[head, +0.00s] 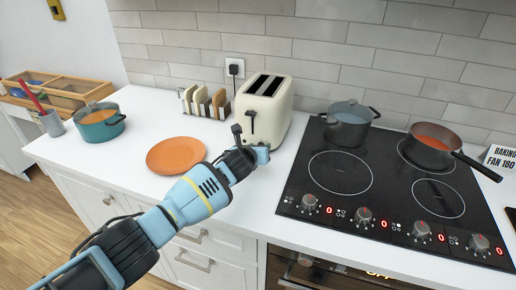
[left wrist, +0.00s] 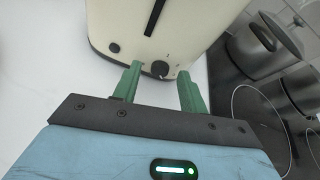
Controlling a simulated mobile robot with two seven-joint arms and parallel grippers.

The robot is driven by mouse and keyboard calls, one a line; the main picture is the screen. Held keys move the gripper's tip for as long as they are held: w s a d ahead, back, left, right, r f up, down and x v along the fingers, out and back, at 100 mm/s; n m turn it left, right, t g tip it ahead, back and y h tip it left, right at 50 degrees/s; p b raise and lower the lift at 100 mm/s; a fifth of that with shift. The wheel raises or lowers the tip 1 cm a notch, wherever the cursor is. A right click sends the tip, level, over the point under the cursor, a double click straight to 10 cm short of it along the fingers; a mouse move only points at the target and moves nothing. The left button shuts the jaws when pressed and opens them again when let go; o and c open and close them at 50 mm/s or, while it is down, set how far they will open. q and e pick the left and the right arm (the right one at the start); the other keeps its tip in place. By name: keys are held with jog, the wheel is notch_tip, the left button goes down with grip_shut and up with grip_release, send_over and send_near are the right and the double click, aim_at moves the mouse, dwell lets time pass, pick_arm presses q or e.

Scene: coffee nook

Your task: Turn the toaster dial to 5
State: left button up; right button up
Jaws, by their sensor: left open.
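The left wrist view shows the toaster's front (left wrist: 185,38) close up. Its round black dial (left wrist: 160,68) lies low on that face, with small marks around it too fine to read. A smaller dark knob (left wrist: 115,48) sits to the left. My left gripper (left wrist: 158,88) is open, its green fingers on either side of the dial and seemingly short of it. In the head view my left gripper (head: 258,154) hides the dial. My right gripper is not in view.
A toast rack (head: 204,103) with bread slices stands left of the toaster. An orange plate (head: 175,155) lies in front of the rack. A black cooktop (head: 345,205) with a pot (head: 347,127) and a pan (head: 432,145) is on the right.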

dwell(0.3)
pick_arm(q)
grip_shut()
dwell(0.3)
jog(key=shift+d+m+t+y, duration=0.15)
jog(key=shift+m+t+y, duration=0.15)
jog(key=shift+m+y, duration=0.65)
jog(key=shift+d+f+m+t+y, duration=0.15)
jog(key=shift+m+t+y, duration=0.35)
jog(key=shift+m, duration=0.85)
